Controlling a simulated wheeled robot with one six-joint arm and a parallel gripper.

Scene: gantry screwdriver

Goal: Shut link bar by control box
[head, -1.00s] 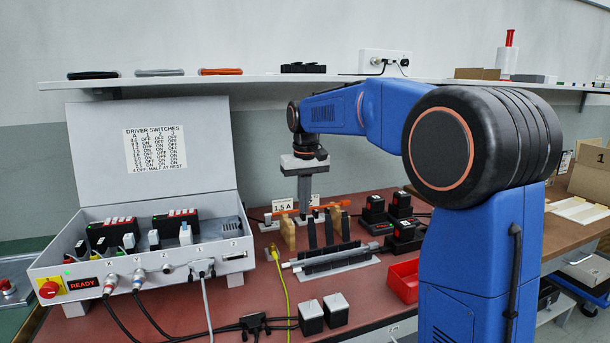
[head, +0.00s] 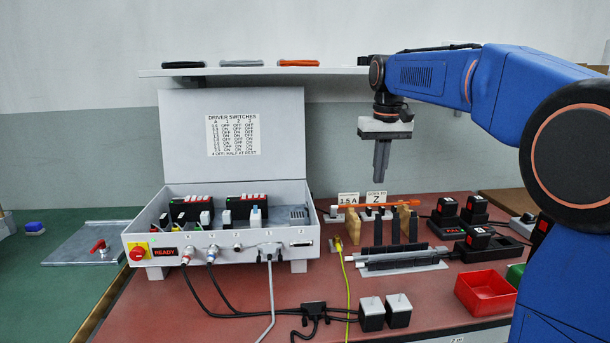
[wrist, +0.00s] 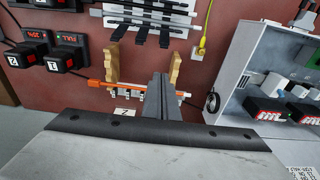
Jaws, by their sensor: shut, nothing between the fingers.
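The control box (head: 226,220) stands open on the left of the red-brown bench, its lid upright and a READY display on its front. It also shows at the right of the wrist view (wrist: 245,95). Small pale fittings (head: 335,213) sit just right of the box, below the 1.5 A card (head: 348,199); a link bar there is too small to make out, nor its position. My gripper (head: 381,172) is shut and empty, pointing down above the Z card (head: 376,198), apart from everything. Its fingers (wrist: 158,95) hide part of the fittings in the wrist view.
Black-and-grey rails (head: 405,259), several black battery units (head: 447,211) and a red bin (head: 486,293) stand rightward. A yellow cable (head: 346,285) runs beside the box. A shelf (head: 250,70) hangs behind.

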